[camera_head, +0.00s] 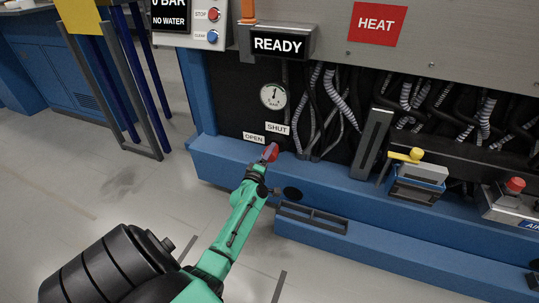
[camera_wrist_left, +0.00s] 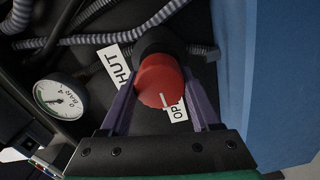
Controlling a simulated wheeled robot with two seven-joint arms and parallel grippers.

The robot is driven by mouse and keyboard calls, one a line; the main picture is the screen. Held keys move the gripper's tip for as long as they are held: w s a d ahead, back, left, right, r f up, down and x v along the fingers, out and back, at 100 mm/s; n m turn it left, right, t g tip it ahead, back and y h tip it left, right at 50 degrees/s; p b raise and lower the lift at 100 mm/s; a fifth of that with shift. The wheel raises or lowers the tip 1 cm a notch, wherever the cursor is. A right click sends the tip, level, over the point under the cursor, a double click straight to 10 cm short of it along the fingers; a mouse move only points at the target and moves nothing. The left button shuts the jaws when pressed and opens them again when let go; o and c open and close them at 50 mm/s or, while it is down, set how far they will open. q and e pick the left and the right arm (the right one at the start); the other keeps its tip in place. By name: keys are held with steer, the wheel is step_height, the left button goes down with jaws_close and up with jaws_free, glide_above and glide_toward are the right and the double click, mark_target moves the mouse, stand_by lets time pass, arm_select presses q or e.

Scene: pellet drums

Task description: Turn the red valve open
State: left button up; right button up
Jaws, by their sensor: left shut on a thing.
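The red valve (camera_head: 271,153) is a round red knob low on the machine's black panel, beside the OPEN label (camera_head: 254,137) and the SHUT label (camera_head: 277,129). My left gripper (camera_head: 268,157) reaches it from below and is shut on it. In the left wrist view the red valve (camera_wrist_left: 160,82) sits between the two fingers of the left gripper (camera_wrist_left: 160,100). A white mark on the knob's face points toward the partly covered OPEN label (camera_wrist_left: 177,110). The SHUT label (camera_wrist_left: 116,66) is partly hidden behind a finger. My right gripper is out of view.
A pressure gauge (camera_head: 273,96) is above the labels, with hoses (camera_head: 340,95) to its right. A blue ledge (camera_head: 225,160) runs below the panel. A yellow-handled valve (camera_head: 406,156) and a red button (camera_head: 515,185) are farther right. The floor at left is mostly clear.

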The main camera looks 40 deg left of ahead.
arm_select(q)
steer(key=shift+a, duration=0.1)
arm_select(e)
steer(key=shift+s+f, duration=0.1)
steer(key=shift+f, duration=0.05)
arm_select(q)
steer(key=o, duration=1.4)
steer(key=shift+s, duration=0.1)
steer(key=shift+s, duration=0.3)
steer(key=p+v, duration=0.3)
steer(key=v, duration=1.1)
steer(key=shift+w, duration=0.1)
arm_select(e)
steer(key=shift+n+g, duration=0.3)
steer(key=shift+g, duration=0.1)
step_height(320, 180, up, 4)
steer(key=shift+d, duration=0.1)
